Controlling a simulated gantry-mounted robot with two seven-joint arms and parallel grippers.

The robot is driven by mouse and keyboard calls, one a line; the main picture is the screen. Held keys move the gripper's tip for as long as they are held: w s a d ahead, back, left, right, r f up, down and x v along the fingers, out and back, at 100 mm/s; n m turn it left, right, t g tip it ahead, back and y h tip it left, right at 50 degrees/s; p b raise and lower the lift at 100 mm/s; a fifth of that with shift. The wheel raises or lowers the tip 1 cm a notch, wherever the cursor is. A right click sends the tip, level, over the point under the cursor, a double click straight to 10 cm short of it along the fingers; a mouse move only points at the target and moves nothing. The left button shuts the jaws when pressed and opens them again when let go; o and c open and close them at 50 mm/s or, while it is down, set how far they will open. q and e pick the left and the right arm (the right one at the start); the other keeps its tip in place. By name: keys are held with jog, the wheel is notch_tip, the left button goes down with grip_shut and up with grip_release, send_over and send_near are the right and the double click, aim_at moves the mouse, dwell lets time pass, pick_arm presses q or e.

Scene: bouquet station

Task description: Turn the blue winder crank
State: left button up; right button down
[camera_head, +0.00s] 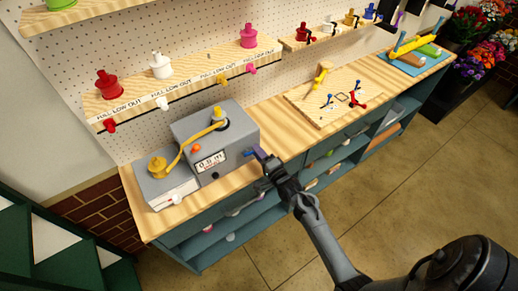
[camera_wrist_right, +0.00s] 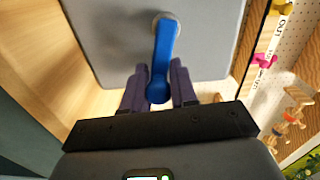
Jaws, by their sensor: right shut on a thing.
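The grey winder box (camera_head: 190,128) stands on the left part of the wooden bench, with a small display (camera_head: 211,162) on its front. The blue winder crank (camera_wrist_right: 165,50) sticks out from the box's face, and its rounded handle end lies between the purple fingers of my right gripper (camera_wrist_right: 158,90). The right gripper is shut on the crank. In the head view the right gripper (camera_head: 262,156) is at the front right of the box, and the crank (camera_head: 247,154) is mostly hidden by it. My left gripper is not in view.
A yellow spool (camera_head: 157,165) stands on a smaller box left of the winder, with a yellow ribbon (camera_head: 190,140) running over to the winder. A shelf of spools (camera_head: 180,82) hangs behind. A wooden board (camera_head: 310,112) with small tools lies to the right.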

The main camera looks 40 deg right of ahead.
jog(key=shift+a+f+m+p, duration=0.15)
jog(key=shift+f+m+p, duration=0.2)
jog(key=shift+f+m, duration=0.55)
jog(key=shift+r, duration=0.15)
jog(key=shift+m, duration=0.3)
jog(key=c, duration=0.9)
grip_release()
jog(key=shift+a+r, duration=0.1)
jog(key=shift+c, duration=0.2)
jog(key=shift+r, duration=0.1)
